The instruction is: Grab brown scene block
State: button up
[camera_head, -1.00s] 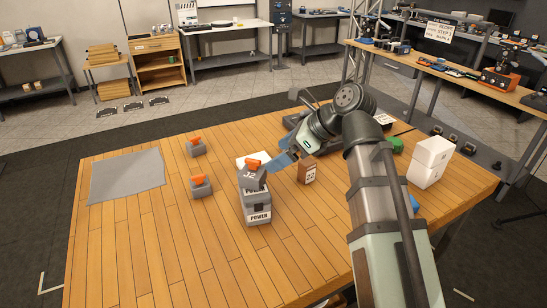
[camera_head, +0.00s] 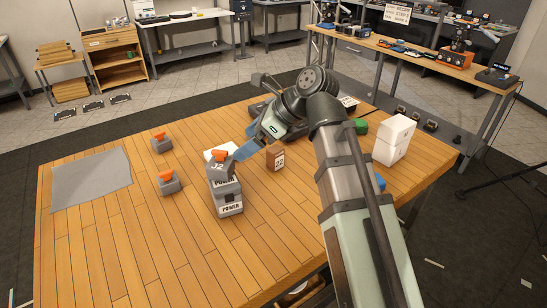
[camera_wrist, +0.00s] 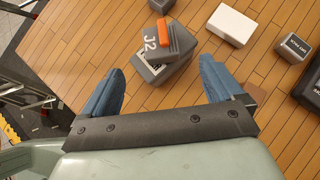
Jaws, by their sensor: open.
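The brown scene block (camera_head: 275,158) stands upright on the wooden table, with a pale label on its front. It is just right of my gripper (camera_head: 242,150) in the head view, and it does not look held. In the wrist view, a small brown patch (camera_wrist: 256,92) shows beside the right finger, mostly hidden by it; it is likely this block. The exact gap between finger and block cannot be told.
Grey stacked POWER blocks (camera_head: 226,195) with an orange-topped J2 piece (camera_wrist: 160,38) stand left of my gripper. A white block (camera_wrist: 233,23) lies behind them. White boxes (camera_head: 394,140) stand at right. Two grey-orange pieces (camera_head: 168,183) and a grey mat (camera_head: 92,178) lie left. The front table is clear.

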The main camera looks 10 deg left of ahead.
jog(key=shift+c, duration=0.2)
dwell(0.3)
jog(key=shift+c, duration=1)
jog(key=m+t+h, duration=0.3)
jog(key=m+h, duration=0.3)
jog(key=m, duration=0.2)
send_near(276, 149)
jog(key=shift+y, duration=0.3)
jog(key=x, duration=0.6)
jog(key=shift+w+d, duration=0.25)
jog(key=shift+d, duration=0.1)
jog(key=shift+s+x, duration=0.1)
jog(key=shift+x, duration=1.15)
jog(key=shift+s+x, duration=0.15)
jog(key=shift+x, duration=1.15)
